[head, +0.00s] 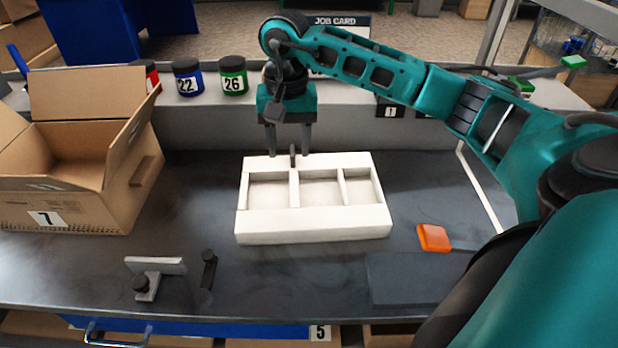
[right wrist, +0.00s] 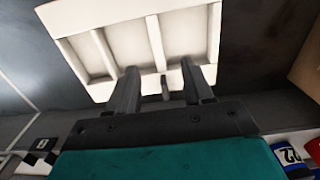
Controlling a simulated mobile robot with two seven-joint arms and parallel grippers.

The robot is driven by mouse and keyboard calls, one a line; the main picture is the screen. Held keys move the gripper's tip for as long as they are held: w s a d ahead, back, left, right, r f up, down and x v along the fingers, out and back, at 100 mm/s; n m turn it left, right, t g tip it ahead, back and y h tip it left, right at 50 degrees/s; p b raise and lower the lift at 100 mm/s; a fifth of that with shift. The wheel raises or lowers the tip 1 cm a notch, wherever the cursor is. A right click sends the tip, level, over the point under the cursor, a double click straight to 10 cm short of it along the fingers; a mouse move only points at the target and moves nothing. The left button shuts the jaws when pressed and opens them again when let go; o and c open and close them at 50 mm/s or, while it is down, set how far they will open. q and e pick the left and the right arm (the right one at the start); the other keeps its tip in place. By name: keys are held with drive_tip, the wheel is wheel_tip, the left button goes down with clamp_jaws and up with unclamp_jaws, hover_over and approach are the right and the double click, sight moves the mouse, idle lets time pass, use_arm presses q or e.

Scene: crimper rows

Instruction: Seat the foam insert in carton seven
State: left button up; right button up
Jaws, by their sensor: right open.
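The white foam insert (head: 314,222) lies flat on the dark worktop, with three pockets facing up. It also shows in the right wrist view (right wrist: 188,35). The open cardboard carton marked 7 (head: 90,215) stands on the worktop to the left, apart from the insert. My right gripper (head: 290,155) points down at the far edge of the insert. Its jaws are apart, with fingers (right wrist: 162,90) over that edge; whether they touch the foam I cannot tell. My left gripper is not in view.
An orange block (head: 433,238) and a dark flat pad (head: 415,280) lie to the right. A grey bracket-like tool (head: 152,272) and a small dark handle (head: 208,270) lie in front. Jars 22 (head: 187,78) and 26 (head: 233,76) stand on the back ledge.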

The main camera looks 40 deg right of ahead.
drive_tip(key=b, duration=0.2)
hover_over(295, 191)
wheel_tip(295, 191, down, 7)
drive_tip(key=shift+w+a+r, duration=0.1)
drive_tip(key=shift+w+r, duration=0.05)
drive_tip(key=shift+f, duration=0.45)
wheel_tip(295, 191, down, 4)
drive_tip(key=shift+f+b, duration=0.15)
drive_tip(key=shift+b, duration=0.65)
drive_tip(key=shift+f, duration=0.35)
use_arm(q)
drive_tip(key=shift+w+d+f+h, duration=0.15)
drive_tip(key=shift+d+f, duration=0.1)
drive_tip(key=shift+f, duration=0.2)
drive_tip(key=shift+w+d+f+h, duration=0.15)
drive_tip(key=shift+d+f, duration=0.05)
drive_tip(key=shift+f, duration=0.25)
use_arm(e)
clamp_jaws()
